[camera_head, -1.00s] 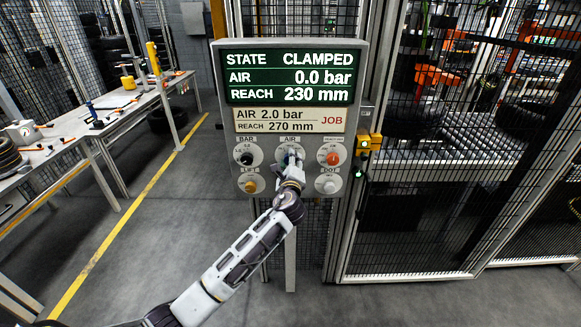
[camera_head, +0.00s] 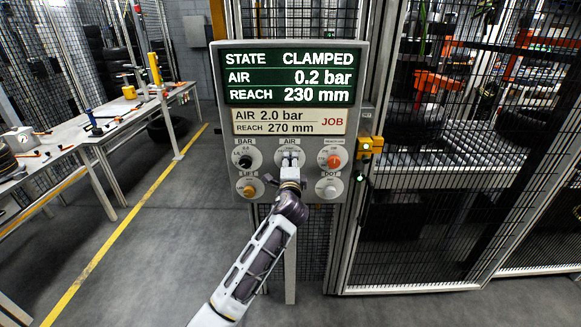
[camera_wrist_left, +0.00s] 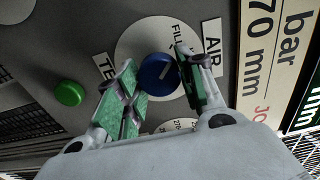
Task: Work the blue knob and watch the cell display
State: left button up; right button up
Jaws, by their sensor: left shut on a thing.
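In the head view my left gripper (camera_head: 290,160) reaches the AIR dial and mostly hides the knob. My right gripper is not in view.
A green button (camera_wrist_left: 69,93) shows in the wrist view. A mesh fence stands right; a workbench (camera_head: 120,128) stands left.

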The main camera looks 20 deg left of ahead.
pick_arm(q)
jog(key=shift+f, duration=0.1)
jog(key=o, duration=1)
jog(key=v, duration=1.2)
jog(key=shift+n, duration=0.3)
dwell(0.3)
